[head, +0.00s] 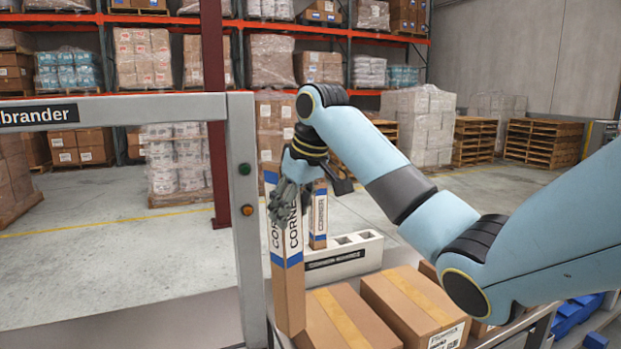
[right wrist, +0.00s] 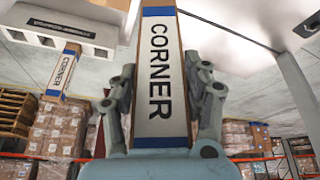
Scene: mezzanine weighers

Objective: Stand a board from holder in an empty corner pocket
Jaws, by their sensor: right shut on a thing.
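My right gripper (head: 284,200) is shut on a tall corner board (head: 289,285), brown with white and blue bands and the lettering CORNER. The board is roughly upright, its lower end beside the left carton. Whether that end touches anything I cannot tell. In the right wrist view the held board (right wrist: 160,75) runs between both fingers. The pale holder (head: 352,258) stands behind the cartons, with open slots on top. A second board (head: 319,215) stands in its left part; it also shows in the right wrist view (right wrist: 62,72). No corner pocket shows clearly. My left gripper is out of view.
Taped cartons (head: 412,305) fill the near right, beside and in front of the holder. A grey frame post (head: 246,215) with buttons rises just left of the held board, under a crossbar marked "brander". Warehouse racks and pallets (head: 473,140) stand far behind. Open floor lies between.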

